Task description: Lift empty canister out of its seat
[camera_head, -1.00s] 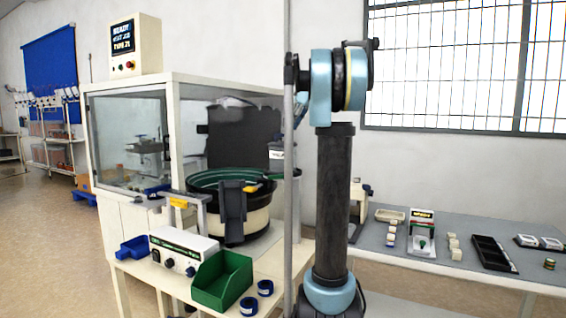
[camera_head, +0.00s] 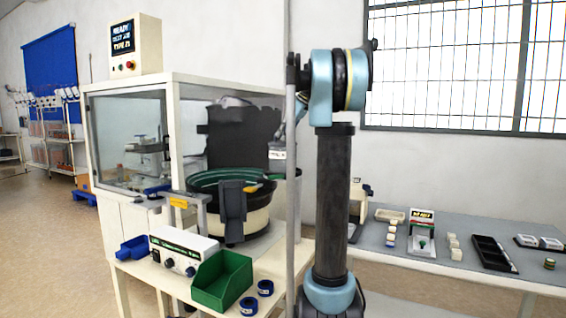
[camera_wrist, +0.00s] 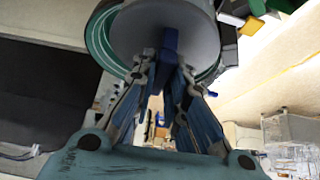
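In the wrist view a round grey canister (camera_wrist: 205,40) fills the top middle, with an upright blue handle (camera_wrist: 169,45) on its near side. My gripper (camera_wrist: 167,72) points at it, its two fingers on either side of the handle, with no clear gap to it. The fingers look shut on the handle. The canister's underside and its seat are hidden. In the head view my gripper and the canister cannot be made out behind my arm and the cabinet post.
The green-lined bowl feeder (camera_head: 262,222) stands in the open cabinet; its green rim (camera_wrist: 97,40) curves behind the canister. A control box (camera_head: 183,252), a green bin (camera_head: 222,283) and blue rings (camera_head: 249,305) sit in front. A grey bench (camera_head: 400,262) with small parts stands to the right.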

